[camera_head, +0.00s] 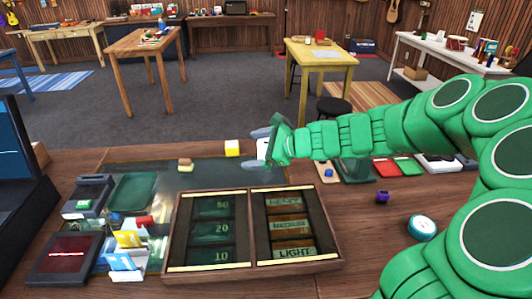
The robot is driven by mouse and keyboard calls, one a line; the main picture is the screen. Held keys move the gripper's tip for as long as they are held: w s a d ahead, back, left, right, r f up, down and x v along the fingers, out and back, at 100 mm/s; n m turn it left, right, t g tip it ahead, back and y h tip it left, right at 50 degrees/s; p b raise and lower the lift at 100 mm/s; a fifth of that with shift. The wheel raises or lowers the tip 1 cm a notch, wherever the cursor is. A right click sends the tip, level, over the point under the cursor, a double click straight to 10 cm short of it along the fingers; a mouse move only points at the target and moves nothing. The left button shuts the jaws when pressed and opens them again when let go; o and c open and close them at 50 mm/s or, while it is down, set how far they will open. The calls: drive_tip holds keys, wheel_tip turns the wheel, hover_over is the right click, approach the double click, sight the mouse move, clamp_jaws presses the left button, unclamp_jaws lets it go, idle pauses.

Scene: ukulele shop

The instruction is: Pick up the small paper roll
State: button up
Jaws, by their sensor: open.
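My gripper (260,147) is at the end of the green arm, over the far edge of the wooden counter. It points left, with its two grey fingers apart. A small white thing (263,149) shows between the fingers and looks like the small paper roll, though the gripper partly hides it. I cannot tell whether the fingers touch it.
A divided wooden tray (168,235) lies in front. Card holders (122,262), a green tray (133,193) and a dark terminal (65,257) are at left. A round white-and-blue tin (422,228) and a purple block (382,197) are right, beside fairly clear counter.

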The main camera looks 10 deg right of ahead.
sight(262, 144)
drive_tip(key=w+d+f+m+t+h, duration=0.1)
drive_tip(key=w+d+f+m, duration=0.1)
drive_tip(key=w+d+m, duration=0.1)
drive_tip(key=w+d+f+m+t, duration=0.1)
drive_tip(key=w+d+f+m, duration=0.2)
drive_tip(key=d, duration=0.1)
drive_tip(key=w+d+f+m+t+h, duration=0.1)
drive_tip(key=w+d+f+m, duration=0.2)
drive_tip(key=shift+d+f+h, duration=0.2)
drive_tip(key=shift+h, duration=0.1)
drive_tip(key=shift+a+r+x, duration=0.1)
drive_tip(key=shift+r+x, duration=0.05)
drive_tip(key=shift+x, duration=1.3)
drive_tip(key=shift+a+r+x, duration=0.1)
drive_tip(key=shift+r+x, duration=0.05)
drive_tip(key=shift+x, duration=2.2)
drive_tip(key=c, duration=1.2)
drive_tip(key=shift+r, duration=0.15)
